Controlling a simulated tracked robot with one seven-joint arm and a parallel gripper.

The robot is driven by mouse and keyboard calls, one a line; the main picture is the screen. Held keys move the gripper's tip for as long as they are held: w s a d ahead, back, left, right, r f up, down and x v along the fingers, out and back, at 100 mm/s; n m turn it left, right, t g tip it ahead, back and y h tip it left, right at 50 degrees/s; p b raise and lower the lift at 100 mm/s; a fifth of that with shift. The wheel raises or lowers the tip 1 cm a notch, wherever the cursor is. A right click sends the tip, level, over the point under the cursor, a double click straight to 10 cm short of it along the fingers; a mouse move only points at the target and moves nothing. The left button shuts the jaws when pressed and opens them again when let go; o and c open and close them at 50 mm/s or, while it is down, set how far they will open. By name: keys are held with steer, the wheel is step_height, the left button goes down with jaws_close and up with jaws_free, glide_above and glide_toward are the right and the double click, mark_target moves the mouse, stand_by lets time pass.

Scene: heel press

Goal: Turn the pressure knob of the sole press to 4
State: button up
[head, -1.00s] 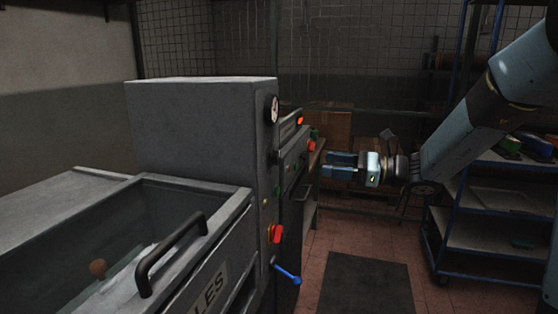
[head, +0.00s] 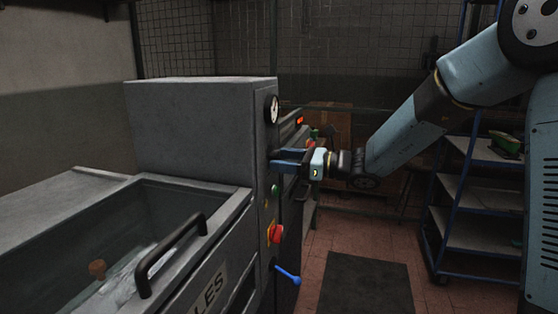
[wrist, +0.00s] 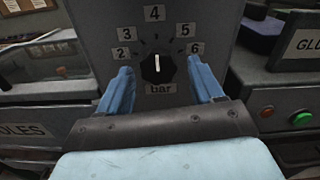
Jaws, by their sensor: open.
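The black pressure knob (wrist: 157,69) is in the upper middle of the wrist view, on a grey panel with number plates from 2 to 6 and a "bar" label. Its white pointer line stands nearly upright, towards the 4 plate (wrist: 154,13). My gripper (wrist: 160,75) is open, with one blue finger on each side of the knob; gaps show between the fingers and the knob. In the head view my gripper (head: 273,158) reaches the front face of the grey sole press (head: 200,120) below its round gauge (head: 272,109). The fingers largely hide the knob there.
Below my gripper on the press front are a green button (head: 274,189), a red switch (head: 276,233) and a blue-handled lever (head: 288,275). A second machine stands just behind. A shelf cart (head: 470,205) is at right.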

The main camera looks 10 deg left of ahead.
steer(key=shift+c, duration=0.2)
steer(key=c, duration=1)
steer(key=shift+n, duration=0.6)
steer(key=shift+w+r, duration=0.1)
steer(key=o, duration=1)
steer(key=shift+o, duration=0.2)
steer(key=s+d, duration=0.1)
steer(key=d, duration=1.2)
steer(key=shift+d, duration=0.4)
steer(key=shift+s, duration=0.2)
